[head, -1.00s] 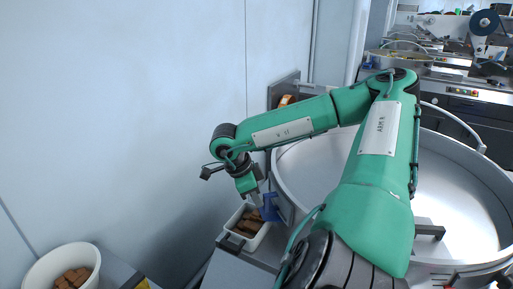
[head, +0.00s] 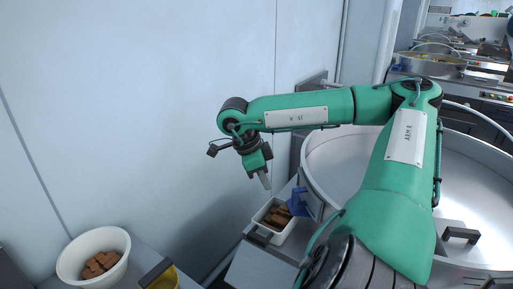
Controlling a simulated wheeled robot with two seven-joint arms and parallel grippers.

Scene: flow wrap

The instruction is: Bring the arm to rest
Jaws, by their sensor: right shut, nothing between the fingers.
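My right arm, green, comes in from the lower right and bends over to the left. My right gripper (head: 265,181) hangs from its end, pointing down, shut and empty. It is above and a little left of a white bin (head: 269,233) that holds several brown bars (head: 278,216), and it is apart from the bin. My left gripper is not in view.
A white round bowl (head: 63,263) with brown pieces (head: 101,264) stands at the lower left, beside a yellow container (head: 166,280). A large round metal pan (head: 335,150) lies behind my arm. A pale wall (head: 140,110) runs along the left.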

